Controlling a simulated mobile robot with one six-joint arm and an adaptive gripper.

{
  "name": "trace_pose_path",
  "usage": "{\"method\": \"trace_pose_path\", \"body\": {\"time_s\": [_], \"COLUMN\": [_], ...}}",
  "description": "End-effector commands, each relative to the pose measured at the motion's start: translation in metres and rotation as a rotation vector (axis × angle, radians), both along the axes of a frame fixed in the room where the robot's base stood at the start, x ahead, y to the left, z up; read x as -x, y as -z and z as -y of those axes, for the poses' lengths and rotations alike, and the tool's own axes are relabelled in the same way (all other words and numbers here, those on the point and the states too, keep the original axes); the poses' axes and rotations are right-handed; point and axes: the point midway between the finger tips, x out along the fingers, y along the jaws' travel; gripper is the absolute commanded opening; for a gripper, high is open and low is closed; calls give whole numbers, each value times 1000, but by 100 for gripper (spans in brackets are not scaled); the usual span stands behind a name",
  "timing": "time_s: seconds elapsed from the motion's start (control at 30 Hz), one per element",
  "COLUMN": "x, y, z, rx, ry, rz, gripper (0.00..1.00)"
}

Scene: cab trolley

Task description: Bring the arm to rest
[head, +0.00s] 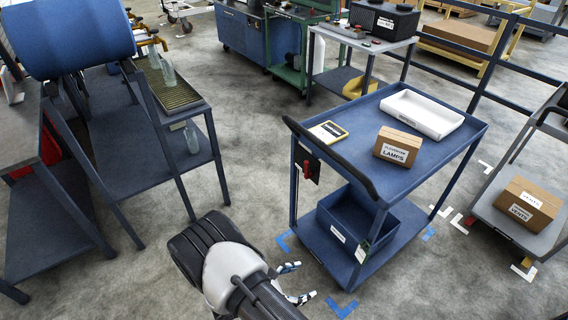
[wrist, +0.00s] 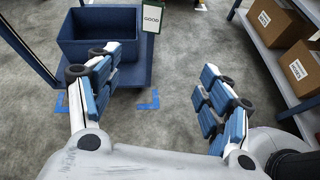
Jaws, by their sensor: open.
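My gripper (head: 293,283) is low over the floor, in front of the blue trolley (head: 362,108), and its lower part is partly hidden by my arm in the head view. The trolley's lower shelf with a blue bin (wrist: 98,38) lies ahead and to the left in the wrist view.
A lamps box (head: 397,147) and a white tray (head: 421,114) sit on the trolley top. A vents box (head: 528,203) is on a grey cart at right. A bench with bottles (head: 168,72) stands at left. Open floor (head: 258,190) lies between bench and trolley.

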Motion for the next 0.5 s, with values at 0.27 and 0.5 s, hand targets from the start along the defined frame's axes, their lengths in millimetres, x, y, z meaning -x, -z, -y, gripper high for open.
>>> {"method": "trace_pose_path", "body": {"time_s": [0.27,0.5], "x": [-19,-13], "y": [-93,-198], "z": [12,42], "rx": [-155,-364], "ry": [261,579], "rz": [102,226], "gripper": [73,73]}}
